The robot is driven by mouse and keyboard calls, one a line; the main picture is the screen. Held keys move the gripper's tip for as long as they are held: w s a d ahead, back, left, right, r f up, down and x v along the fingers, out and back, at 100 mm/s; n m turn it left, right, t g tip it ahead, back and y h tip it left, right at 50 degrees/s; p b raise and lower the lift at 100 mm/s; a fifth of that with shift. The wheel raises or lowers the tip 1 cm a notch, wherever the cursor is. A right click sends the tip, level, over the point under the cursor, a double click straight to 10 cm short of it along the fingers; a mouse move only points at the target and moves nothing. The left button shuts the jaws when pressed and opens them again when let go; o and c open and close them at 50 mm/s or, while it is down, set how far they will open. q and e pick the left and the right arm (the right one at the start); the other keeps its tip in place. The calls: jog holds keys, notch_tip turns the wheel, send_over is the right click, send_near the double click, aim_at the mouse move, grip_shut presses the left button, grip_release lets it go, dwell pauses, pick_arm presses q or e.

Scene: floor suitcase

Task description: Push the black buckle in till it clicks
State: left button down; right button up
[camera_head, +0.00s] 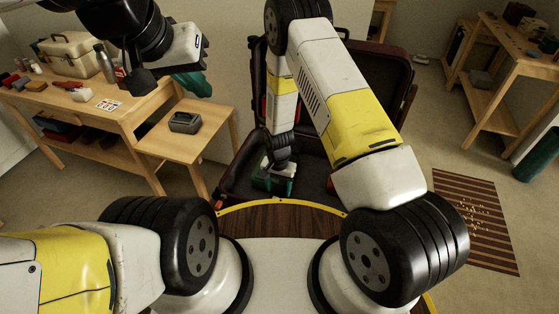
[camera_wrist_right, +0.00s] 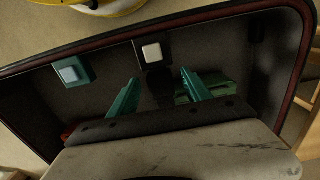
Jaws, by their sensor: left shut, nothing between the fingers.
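The open dark suitcase (camera_head: 375,80) stands on the floor in front of me in the head view. In the right wrist view, a black block with a whitish square button (camera_wrist_right: 152,53), which looks like the black buckle, sits inside the suitcase, just beyond my right fingertips. My right gripper (camera_wrist_right: 160,85) has its two teal fingers spread, with a dark strip visible between them. In the head view my right gripper (camera_head: 273,184) is low inside the suitcase; the black buckle cannot be made out there. My left gripper (camera_head: 195,84) is shut and empty, high at the upper left.
A teal block with a pale blue button (camera_wrist_right: 70,72) lies left of the black one. A green piece (camera_wrist_right: 210,86) is by the right finger. A wooden workbench (camera_head: 95,100) and a low table with a grey box (camera_head: 186,122) stand left. A striped mat (camera_head: 475,215) lies right.

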aim_at(279, 189)
jog(key=shift+w+r, duration=0.1)
notch_tip(279, 189, up, 8)
jog(key=shift+f, duration=0.15)
dwell(0.4)
